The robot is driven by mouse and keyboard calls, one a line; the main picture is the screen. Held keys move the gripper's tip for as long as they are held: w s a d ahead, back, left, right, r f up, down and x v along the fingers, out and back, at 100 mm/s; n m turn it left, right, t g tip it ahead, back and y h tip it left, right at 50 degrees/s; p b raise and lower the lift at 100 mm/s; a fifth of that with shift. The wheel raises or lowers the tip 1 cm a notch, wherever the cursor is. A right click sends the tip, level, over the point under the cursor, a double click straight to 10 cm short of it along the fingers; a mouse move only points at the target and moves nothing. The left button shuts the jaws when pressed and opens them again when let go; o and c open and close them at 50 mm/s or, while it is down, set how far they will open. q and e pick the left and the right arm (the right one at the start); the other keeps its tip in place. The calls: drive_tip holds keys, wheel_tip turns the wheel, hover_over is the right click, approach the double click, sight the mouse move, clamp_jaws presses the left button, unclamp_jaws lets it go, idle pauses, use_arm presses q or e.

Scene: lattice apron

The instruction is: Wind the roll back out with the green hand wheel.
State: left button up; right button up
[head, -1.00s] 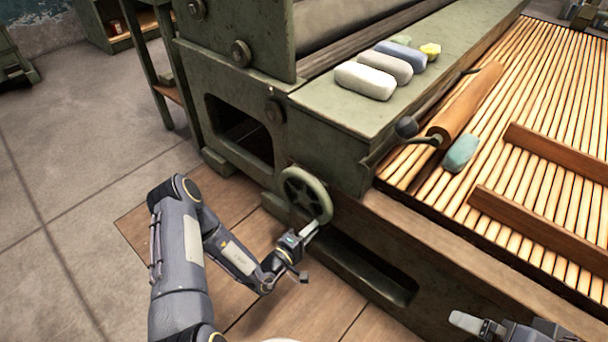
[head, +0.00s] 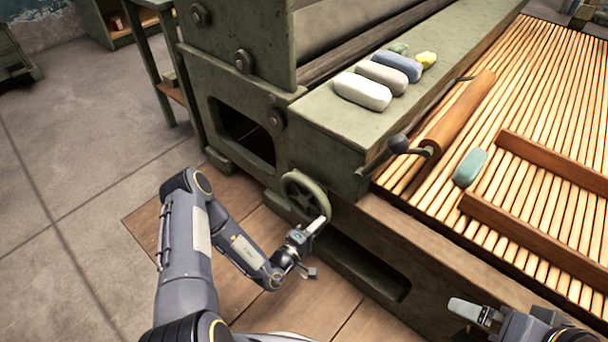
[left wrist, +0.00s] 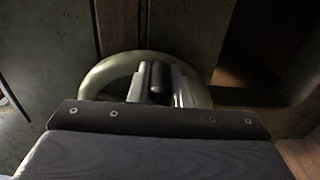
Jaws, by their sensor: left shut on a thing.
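The green hand wheel (head: 304,196) is on the near side of the machine, at its lower front. My left gripper (head: 318,223) is at the lower right of the wheel's rim. In the left wrist view its fingers (left wrist: 157,84) are shut around a dark grip on the wheel (left wrist: 100,76); the fingers partly hide that grip. A teal roll (head: 470,166) lies on the slatted lattice (head: 545,95), just right of the wooden roller (head: 464,110) and apart from it. My right gripper (head: 474,312) is partly in view at bottom right, and its jaw opening is unclear.
Two wooden bars (head: 530,238) lie across the lattice, right of the teal roll. White, grey, blue, green and yellow pieces (head: 362,91) lie on the machine's flat top. The floor at left is clear.

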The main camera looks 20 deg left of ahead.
use_arm(q)
drive_tip(key=shift+d+r, duration=0.1)
drive_tip(key=shift+r, duration=0.4)
drive_tip(key=shift+f, duration=0.2)
use_arm(e)
drive_tip(key=shift+r, duration=0.35)
